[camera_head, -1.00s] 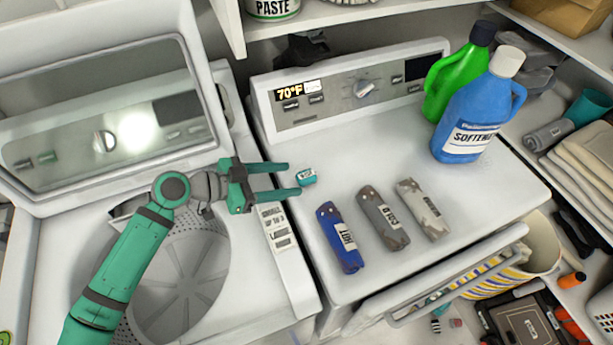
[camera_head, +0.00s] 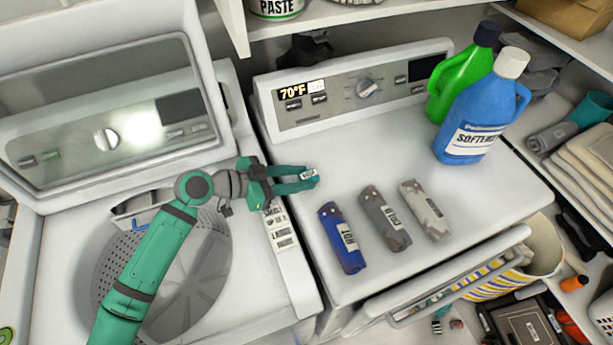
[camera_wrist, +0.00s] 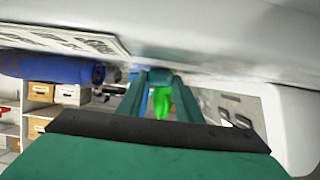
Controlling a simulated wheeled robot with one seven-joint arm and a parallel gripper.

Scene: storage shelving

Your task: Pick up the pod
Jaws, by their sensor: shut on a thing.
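The pod (camera_head: 309,173) is a small teal piece with a white label, on the white top of the right machine, left of its middle. My green gripper (camera_head: 304,179) reaches it from the left, and its two fingers are shut on the pod. In the wrist view my gripper (camera_wrist: 159,88) points ahead with the fingers close together. The pod shows there as a small teal patch (camera_wrist: 161,78) between the fingertips, partly hidden. I cannot tell whether the pod is lifted off the surface.
Blue (camera_head: 341,238), dark grey (camera_head: 385,219) and light grey (camera_head: 425,210) rolled cloths lie on the machine top. A blue softener bottle (camera_head: 483,110) and a green bottle (camera_head: 459,85) stand at the back right. The washer drum (camera_head: 170,270) is open at left. The middle top is clear.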

